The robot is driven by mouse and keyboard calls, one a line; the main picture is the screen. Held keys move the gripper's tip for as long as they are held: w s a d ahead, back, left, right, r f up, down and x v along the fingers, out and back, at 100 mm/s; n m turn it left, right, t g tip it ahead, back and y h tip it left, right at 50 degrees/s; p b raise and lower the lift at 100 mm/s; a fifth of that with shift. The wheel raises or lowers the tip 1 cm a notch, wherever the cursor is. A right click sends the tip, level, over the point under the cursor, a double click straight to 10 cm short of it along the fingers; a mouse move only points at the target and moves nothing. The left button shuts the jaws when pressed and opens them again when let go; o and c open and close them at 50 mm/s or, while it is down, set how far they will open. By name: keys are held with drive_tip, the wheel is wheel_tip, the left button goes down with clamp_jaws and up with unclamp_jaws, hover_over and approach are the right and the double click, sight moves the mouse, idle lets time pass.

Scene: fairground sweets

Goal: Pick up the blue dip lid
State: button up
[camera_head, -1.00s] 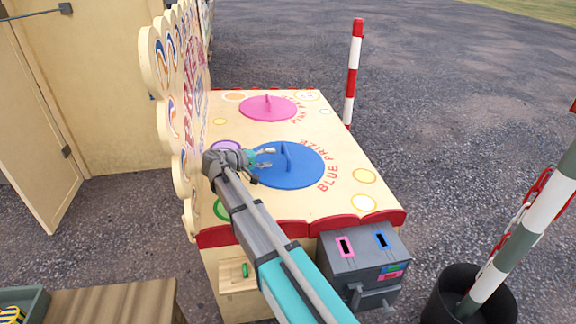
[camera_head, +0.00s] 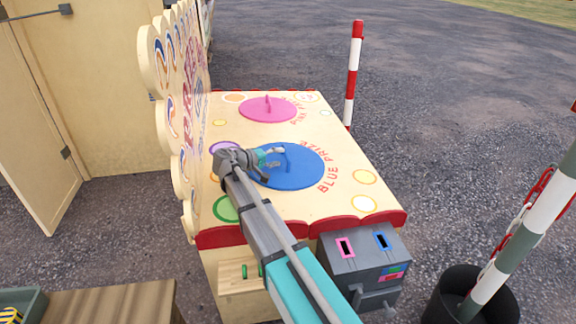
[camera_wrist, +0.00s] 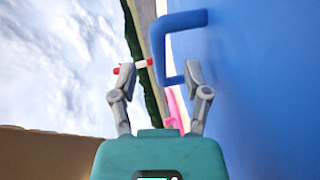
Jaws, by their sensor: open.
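The blue dip lid (camera_head: 296,172) is a flat round disc lying on the cream booth counter, in the middle of the head view. Its upright blue handle (camera_wrist: 160,42) shows in the wrist view as a squared loop, just ahead of my fingertips. My gripper (camera_head: 276,157) is open, low over the left part of the lid. In the wrist view my gripper (camera_wrist: 156,72) has its fingers apart. The right finger is by the near leg of the handle; I cannot tell whether they touch. My gripper partly hides the handle in the head view.
A pink lid (camera_head: 268,109) lies farther back on the counter (camera_head: 340,208). A tall painted sign board (camera_head: 172,100) stands along the left edge. A grey box (camera_head: 362,262) with slots is at the front.

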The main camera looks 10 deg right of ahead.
sight(287, 154)
drive_tip(key=shift+b+x, duration=0.4)
drive_tip(key=shift+x, duration=1.65)
drive_tip(key=shift+r, duration=0.1)
clamp_jaws()
